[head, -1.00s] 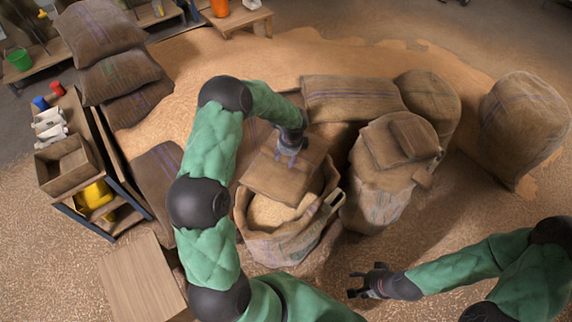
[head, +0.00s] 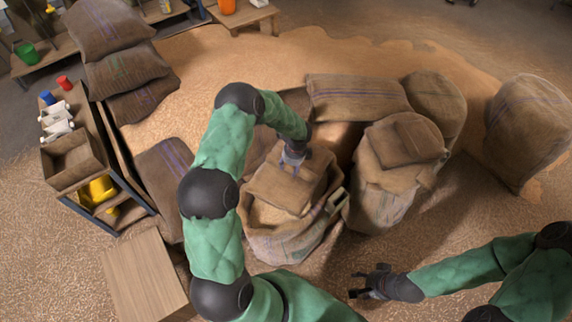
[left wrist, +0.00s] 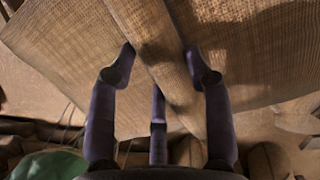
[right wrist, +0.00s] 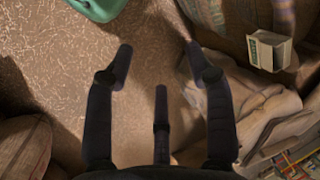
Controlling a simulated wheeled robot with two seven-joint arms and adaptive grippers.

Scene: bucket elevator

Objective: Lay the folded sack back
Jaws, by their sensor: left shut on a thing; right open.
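My left gripper (head: 293,157) is shut on a folded brown burlap sack (head: 284,188). It holds the sack over the mouth of an open sack of grain (head: 285,245). In the left wrist view the fingers (left wrist: 162,75) pinch a raised ridge of the folded sack (left wrist: 240,70), which spreads to both sides. The folded sack hides most of the grain; I cannot tell whether it touches the open sack's rim. My right gripper (head: 370,282) is open and empty, low at the front right of the open sack; it also shows in the right wrist view (right wrist: 160,65).
A small pale box-shaped thing (head: 337,201) sits at the open sack's right rim. A full sack (head: 382,195) with another folded sack (head: 415,138) on top stands to the right. A shelf rack (head: 75,165) and a wooden box (head: 145,275) stand left.

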